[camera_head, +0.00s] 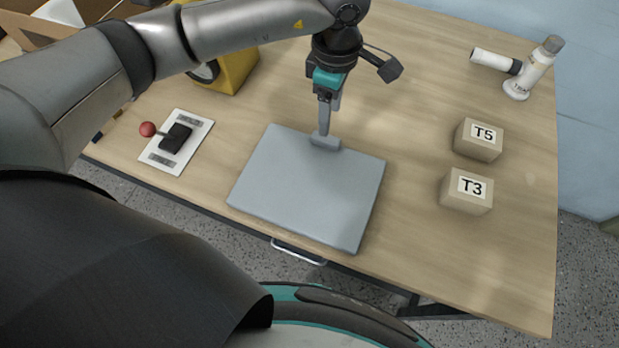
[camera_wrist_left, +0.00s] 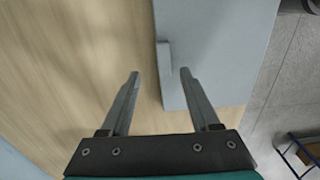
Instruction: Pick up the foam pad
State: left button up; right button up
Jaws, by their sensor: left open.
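The foam pad (camera_head: 305,195) is a flat grey-blue slab lying on the wooden table near its front edge. It also shows at the upper right of the left wrist view (camera_wrist_left: 222,50). A small raised grey tab (camera_head: 325,143) is at the pad's far edge; it also shows in the left wrist view (camera_wrist_left: 164,68). My left gripper (camera_head: 325,132) points down over that far edge. In the left wrist view its fingers (camera_wrist_left: 160,72) are apart, with the tab between them in the picture. I cannot tell whether they touch it. My right gripper is not in view.
A white plate with a black block and red-knobbed lever (camera_head: 176,143) lies left of the pad. Boxes marked T5 (camera_head: 478,140) and T3 (camera_head: 466,190) stand to the right. A white pipe-like fixture (camera_head: 530,70) and a yellow object (camera_head: 238,68) stand farther back. Bare table separates pad and boxes.

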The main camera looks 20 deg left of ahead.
pick_arm(q)
jog(key=f, duration=0.6)
jog(key=shift+s+a+f, duration=0.15)
jog(key=shift+s+f, duration=0.1)
jog(key=shift+s, duration=0.1)
grip_shut()
dwell(0.4)
